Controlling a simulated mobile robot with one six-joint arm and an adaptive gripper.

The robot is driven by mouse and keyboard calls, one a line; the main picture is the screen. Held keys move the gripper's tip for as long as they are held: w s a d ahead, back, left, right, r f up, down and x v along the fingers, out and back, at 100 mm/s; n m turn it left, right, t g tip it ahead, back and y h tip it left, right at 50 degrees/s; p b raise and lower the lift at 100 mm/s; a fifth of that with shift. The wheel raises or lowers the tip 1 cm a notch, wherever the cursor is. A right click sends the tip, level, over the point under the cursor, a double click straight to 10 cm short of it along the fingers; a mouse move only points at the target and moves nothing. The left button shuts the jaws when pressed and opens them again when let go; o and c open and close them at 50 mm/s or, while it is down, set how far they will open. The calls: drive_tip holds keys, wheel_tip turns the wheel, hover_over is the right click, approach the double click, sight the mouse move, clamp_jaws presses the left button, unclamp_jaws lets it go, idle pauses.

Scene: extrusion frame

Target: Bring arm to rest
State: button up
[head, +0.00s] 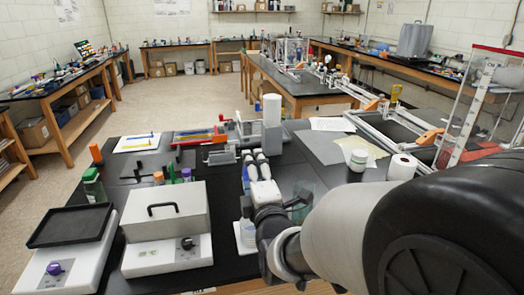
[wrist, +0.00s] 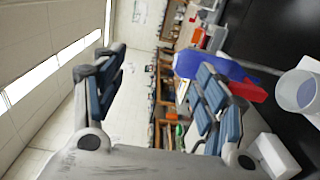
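My arm reaches in from the lower right of the head view over the black-topped table (head: 175,170). My gripper (head: 254,155) is at its far end, above the middle of the table and pointing away from the camera. In the wrist view my gripper (wrist: 160,62) has its two blue-padded fingers apart, with the room visible between them. It is open and I see nothing held. The wrist picture is turned on its side. A blue rounded shape (wrist: 210,66) shows behind one finger; I cannot tell what it is.
A hotplate with a grey lidded box (head: 165,213) and a dark tray (head: 72,226) stand at the front left. A white cylinder (head: 272,109) stands beyond my gripper.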

drive_tip(key=s+d+f+m+g+h, duration=0.3)
drive_tip(key=s+d+m+g, duration=0.4)
drive_tip(key=s+d+m, duration=0.5)
drive_tip(key=s+d+f+m+g+h, duration=0.1)
drive_tip(key=s+d+m+g, duration=0.2)
drive_tip(key=s, duration=0.7)
drive_tip(key=s+d+f+m+g+h, duration=0.1)
drive_tip(key=s+d+m, duration=0.3)
drive_tip(key=s, duration=0.5)
drive_tip(key=shift+s+f+m+g, duration=0.4)
drive_tip(key=shift+f+m+g, duration=0.45)
drive_tip(key=shift+m, duration=0.25)
